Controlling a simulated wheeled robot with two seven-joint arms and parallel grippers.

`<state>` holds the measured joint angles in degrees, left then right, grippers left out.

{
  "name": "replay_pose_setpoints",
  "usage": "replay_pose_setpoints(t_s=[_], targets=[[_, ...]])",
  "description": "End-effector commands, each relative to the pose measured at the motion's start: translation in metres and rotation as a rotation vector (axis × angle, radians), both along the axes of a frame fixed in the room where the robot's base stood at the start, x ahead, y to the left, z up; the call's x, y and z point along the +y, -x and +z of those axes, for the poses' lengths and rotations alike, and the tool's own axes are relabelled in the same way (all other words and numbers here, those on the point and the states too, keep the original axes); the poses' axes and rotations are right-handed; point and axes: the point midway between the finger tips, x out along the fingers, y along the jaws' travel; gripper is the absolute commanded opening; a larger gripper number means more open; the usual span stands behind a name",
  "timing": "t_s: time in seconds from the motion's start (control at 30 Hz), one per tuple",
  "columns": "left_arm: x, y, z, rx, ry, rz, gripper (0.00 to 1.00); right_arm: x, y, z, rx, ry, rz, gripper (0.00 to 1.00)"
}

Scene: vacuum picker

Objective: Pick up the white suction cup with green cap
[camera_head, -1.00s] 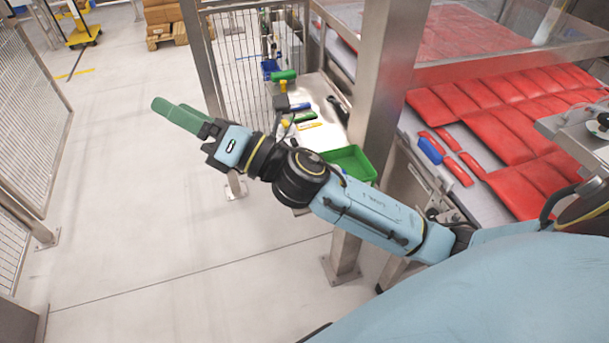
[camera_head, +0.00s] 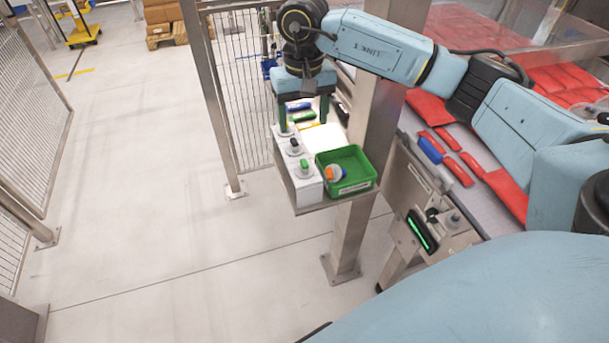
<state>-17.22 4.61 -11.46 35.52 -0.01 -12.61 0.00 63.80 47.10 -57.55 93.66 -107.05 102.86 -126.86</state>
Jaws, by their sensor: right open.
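The white suction cup with the green cap (camera_head: 304,170) stands on the near part of a white block (camera_head: 307,190), left of the green bin. A similar cup with a black cap (camera_head: 294,150) stands just behind it. My right gripper (camera_head: 304,125) is above and behind the cups, with its two green fingers pointing down, spread apart and empty. It does not touch the green-capped cup. My left gripper is not in view.
A green bin (camera_head: 350,187) beside the block holds a white piece with an orange part (camera_head: 334,174). A steel post (camera_head: 372,125) rises just right of the bin. Red packs (camera_head: 547,95) lie on the conveyor at the right. The floor at left is clear.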

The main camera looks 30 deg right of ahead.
Motion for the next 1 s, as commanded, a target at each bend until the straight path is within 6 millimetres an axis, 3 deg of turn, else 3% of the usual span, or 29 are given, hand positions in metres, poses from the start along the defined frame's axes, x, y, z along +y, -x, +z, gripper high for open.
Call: replay_pose_setpoints(t_s=[0.33,1.0], targets=[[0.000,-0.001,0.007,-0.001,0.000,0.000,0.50,-0.001,0.002,-0.062,0.007,0.005,0.002,0.67],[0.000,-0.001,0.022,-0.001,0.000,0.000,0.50,0.001,0.006,-0.130,0.004,0.003,0.002,0.67]])
